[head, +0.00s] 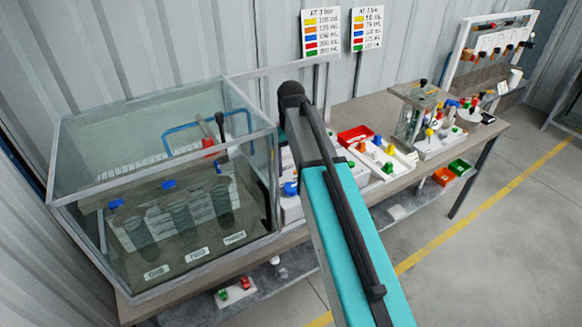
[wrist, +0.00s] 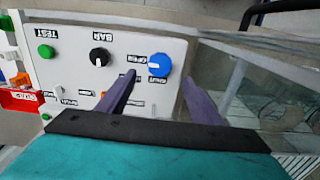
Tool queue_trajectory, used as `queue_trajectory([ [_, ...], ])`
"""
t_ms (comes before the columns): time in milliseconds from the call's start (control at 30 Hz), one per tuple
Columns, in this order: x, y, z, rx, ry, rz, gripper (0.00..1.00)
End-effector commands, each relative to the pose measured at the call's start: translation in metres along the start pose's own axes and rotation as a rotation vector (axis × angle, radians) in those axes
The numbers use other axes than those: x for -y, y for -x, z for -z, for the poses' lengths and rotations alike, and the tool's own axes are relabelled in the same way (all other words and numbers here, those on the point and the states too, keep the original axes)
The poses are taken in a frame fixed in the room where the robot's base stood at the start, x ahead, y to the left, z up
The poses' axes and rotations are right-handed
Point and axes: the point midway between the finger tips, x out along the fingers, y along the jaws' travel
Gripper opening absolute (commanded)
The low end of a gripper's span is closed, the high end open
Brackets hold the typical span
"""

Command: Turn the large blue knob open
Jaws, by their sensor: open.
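The large blue knob (wrist: 159,65) sits on a white panel (wrist: 70,75) in the wrist view, with labels that seem to read OPEN and SHUT upside down beside it. A pale mark shows on its face toward the left. My gripper (wrist: 159,75) is open, its two purple fingers apart, one tip on each side of the knob in the picture. I cannot tell whether they touch it. In the head view the blue knob (head: 290,188) shows at the left edge of my arm, which hides my gripper.
A black BAR knob (wrist: 99,56) and a green TEST button (wrist: 46,51) share the panel. A glass tank (head: 160,180) stands close on the left in the head view. Trays of small coloured parts (head: 385,155) lie right of my arm. The floor at the right is clear.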

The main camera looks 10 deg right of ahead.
Motion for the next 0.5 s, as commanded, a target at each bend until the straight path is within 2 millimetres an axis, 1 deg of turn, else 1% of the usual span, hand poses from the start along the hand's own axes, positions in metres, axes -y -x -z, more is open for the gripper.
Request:
queue_trajectory([
  [33,0.000,0.010,0.000,0.000,0.000,0.000,0.60],
  [300,0.000,0.038,0.001,-0.002,-0.001,-0.001,0.60],
  [500,0.000,0.050,0.000,0.000,-0.001,-0.001,0.60],
])
